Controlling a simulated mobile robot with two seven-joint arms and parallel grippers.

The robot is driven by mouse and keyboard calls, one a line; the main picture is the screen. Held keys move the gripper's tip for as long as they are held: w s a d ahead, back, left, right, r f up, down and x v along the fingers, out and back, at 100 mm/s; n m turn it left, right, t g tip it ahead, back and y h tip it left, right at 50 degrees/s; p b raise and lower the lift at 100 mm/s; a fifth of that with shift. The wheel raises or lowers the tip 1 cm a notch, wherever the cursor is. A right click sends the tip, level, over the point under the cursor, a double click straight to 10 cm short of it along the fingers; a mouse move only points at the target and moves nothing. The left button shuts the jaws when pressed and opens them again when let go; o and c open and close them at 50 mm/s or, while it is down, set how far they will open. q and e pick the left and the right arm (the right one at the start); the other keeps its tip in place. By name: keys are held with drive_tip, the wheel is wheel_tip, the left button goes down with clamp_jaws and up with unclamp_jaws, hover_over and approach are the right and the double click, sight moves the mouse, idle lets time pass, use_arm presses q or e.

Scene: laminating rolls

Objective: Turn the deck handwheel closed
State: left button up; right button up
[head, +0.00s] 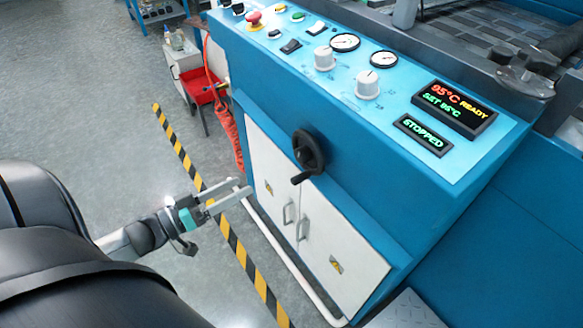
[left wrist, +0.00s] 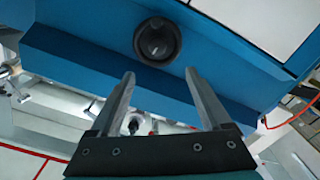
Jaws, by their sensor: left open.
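The black handwheel (head: 309,150) is mounted on the blue front of the machine, above the white cabinet doors, with a crank handle (head: 300,178) sticking out at its lower left. In the left wrist view the handwheel (left wrist: 157,41) shows beyond the fingertips, centred between them. My left gripper (head: 243,188) is open and empty, to the left of the handwheel and lower in the picture, apart from it. Its two fingers (left wrist: 160,75) also show in the left wrist view with nothing between them. My right gripper is not seen.
The control panel (head: 300,62) has knobs, gauges and a red button; its displays (head: 455,105) read 95°C READY and STOPPED. White cabinet doors (head: 285,195) sit below the wheel. A red bin (head: 200,88) stands at the back left. Striped tape (head: 228,232) marks otherwise open floor.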

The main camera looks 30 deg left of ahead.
sight(298, 157)
use_arm(q)
drive_tip(key=b+x, duration=0.4)
drive_tip(key=x, duration=0.9)
drive_tip(key=shift+w+d+r, duration=0.15)
drive_tip(key=shift+d, duration=0.05)
drive_tip(key=shift+b+x, duration=0.5)
drive_tip(key=shift+x, duration=0.4)
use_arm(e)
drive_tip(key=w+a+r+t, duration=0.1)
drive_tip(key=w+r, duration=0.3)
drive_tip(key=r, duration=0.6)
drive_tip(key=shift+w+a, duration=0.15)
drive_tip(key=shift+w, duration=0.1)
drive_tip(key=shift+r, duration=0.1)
use_arm(q)
drive_tip(key=shift+r, duration=0.1)
clamp_jaws()
